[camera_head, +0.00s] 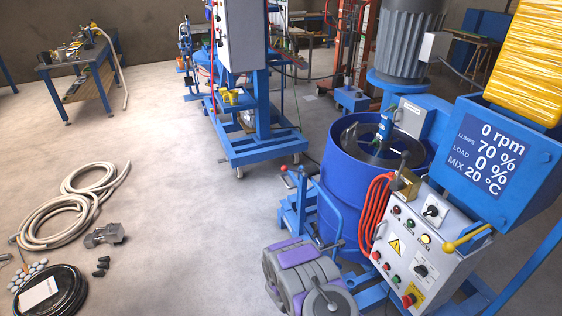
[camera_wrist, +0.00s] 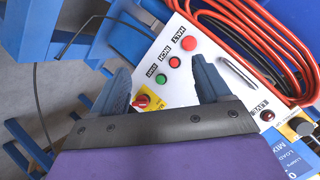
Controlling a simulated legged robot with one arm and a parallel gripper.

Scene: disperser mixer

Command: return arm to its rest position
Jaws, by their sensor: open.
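My arm (camera_head: 300,272), grey with purple panels, is at the bottom centre of the head view, left of the control panel (camera_head: 388,258). In the wrist view my gripper (camera_wrist: 161,66) is open, its two dark blue fingers apart with nothing between them. It faces the white control panel (camera_wrist: 203,52), which has red and green buttons and a red emergency stop (camera_wrist: 141,101) on yellow. The left finger is near the emergency stop in that picture; I cannot tell whether they touch.
The blue mixing vessel (camera_head: 345,205) stands behind the panel. The display (camera_head: 488,160) reads 0 rpm, lumps 70 %, load 0 %, mix 20 °C. Orange-red cable (camera_head: 372,205) hangs on the panel's left. A hose (camera_head: 75,205) and black coil (camera_head: 55,295) lie on the left floor.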

